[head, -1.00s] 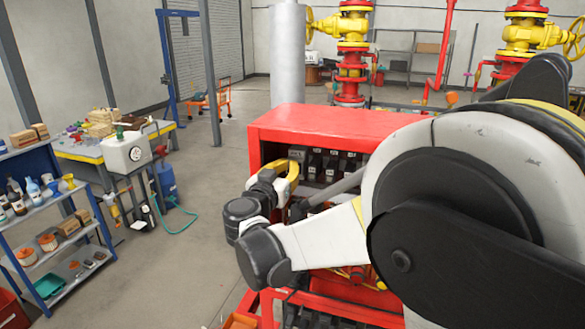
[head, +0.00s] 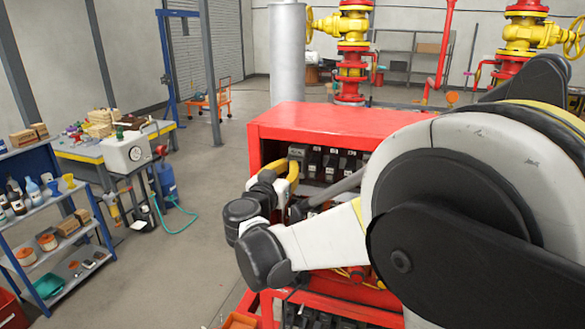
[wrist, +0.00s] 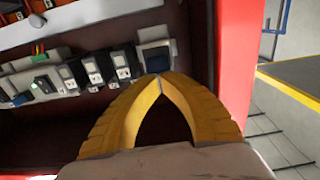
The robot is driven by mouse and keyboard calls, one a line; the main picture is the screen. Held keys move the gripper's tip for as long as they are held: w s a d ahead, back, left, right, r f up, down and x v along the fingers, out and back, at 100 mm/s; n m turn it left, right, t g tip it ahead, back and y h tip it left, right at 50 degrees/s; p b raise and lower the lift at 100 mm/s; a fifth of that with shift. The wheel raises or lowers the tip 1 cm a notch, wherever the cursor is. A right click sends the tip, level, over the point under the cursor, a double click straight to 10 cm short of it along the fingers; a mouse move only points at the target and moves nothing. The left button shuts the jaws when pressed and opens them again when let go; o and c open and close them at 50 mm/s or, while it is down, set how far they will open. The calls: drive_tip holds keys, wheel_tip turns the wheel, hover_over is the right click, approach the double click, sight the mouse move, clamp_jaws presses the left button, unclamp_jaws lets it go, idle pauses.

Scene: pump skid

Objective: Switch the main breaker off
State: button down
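A row of breakers sits inside the red cabinet (head: 330,120). The end breaker is larger, with a grey body and dark blue face (wrist: 155,58); in the head view it is the leftmost one (head: 298,152). I take it as the main breaker, though I cannot read any label. My gripper (wrist: 162,76) has its yellow fingers shut tip to tip, with nothing between them. The tips overlap the breaker's lower edge in the wrist view; I cannot tell whether they touch it. The gripper also shows at the cabinet opening (head: 285,165).
Smaller breakers (wrist: 92,70) stand beside the end breaker, one with a green mark (wrist: 42,85). The red cabinet side wall (wrist: 236,60) is close beside my gripper.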

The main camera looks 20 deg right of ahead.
drive_tip(key=shift+f+b, duration=1.2)
drive_tip(key=shift+f, duration=0.2)
drive_tip(key=v, duration=0.7)
drive_tip(key=shift+r, duration=0.35)
drive_tip(key=s+d+f+n+g+y+b, duration=0.1)
drive_tip(key=s+d+f+g+b, duration=0.1)
drive_tip(key=s+d+f+b, duration=0.3)
drive_tip(key=s+f+n+g+y+b, duration=0.1)
drive_tip(key=s+f+b, duration=0.15)
drive_tip(key=f, duration=0.45)
drive_tip(key=s+d+f+g+y+b, duration=0.1)
drive_tip(key=s+d+f+g+b, duration=0.1)
drive_tip(key=s+d+f+b, duration=0.3)
drive_tip(key=s+a+f+n+y+b, duration=0.1)
drive_tip(key=s+a+f+y+b, duration=0.1)
drive_tip(key=f, duration=0.5)
drive_tip(key=s+a+f+n+g+y+b, duration=0.1)
drive_tip(key=s+a+f+n+y+b, duration=0.1)
drive_tip(key=s+f+b, duration=0.3)
drive_tip(key=s+a+f+n+g+y+b, duration=0.1)
drive_tip(key=s+a+f+n+y+b, duration=0.1)
drive_tip(key=s+f, duration=0.5)
drive_tip(key=shift+s+a+f+y+b, duration=0.2)
drive_tip(key=shift+a+f+y+b, duration=0.6)
drive_tip(key=shift+a+b, duration=0.3)
